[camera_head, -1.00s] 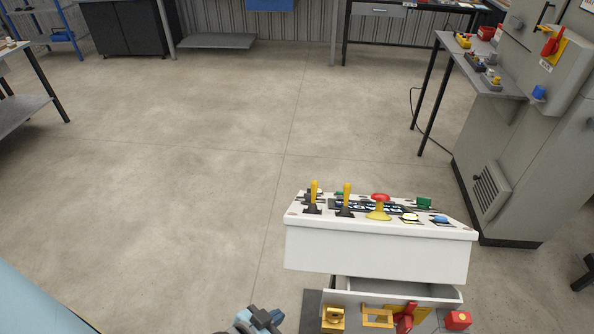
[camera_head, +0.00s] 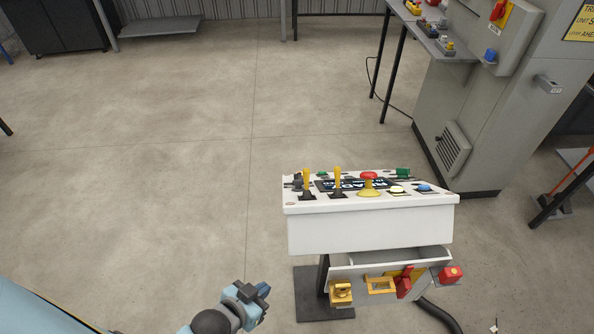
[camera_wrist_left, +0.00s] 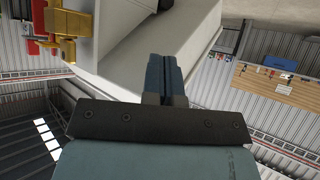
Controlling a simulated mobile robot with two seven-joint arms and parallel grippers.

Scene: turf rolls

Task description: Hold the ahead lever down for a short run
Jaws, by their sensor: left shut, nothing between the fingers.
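A white control console (camera_head: 370,235) stands on a dark pedestal. Its top carries two upright yellow levers, the left one (camera_head: 307,183) and the right one (camera_head: 338,182). I cannot read which is the ahead lever. My left gripper (camera_head: 262,289) is low and to the left of the console in the head view, apart from the levers. It is shut and empty; its closed dark fingers (camera_wrist_left: 165,78) show in the left wrist view in front of a white surface. My right gripper is not in view.
Beside the levers are a red mushroom button (camera_head: 369,178), a white button (camera_head: 397,189) and a blue button (camera_head: 424,188). A lower tray (camera_head: 410,256) has yellow and red fittings. A grey cabinet (camera_head: 480,100) stands at right. The floor at left is clear.

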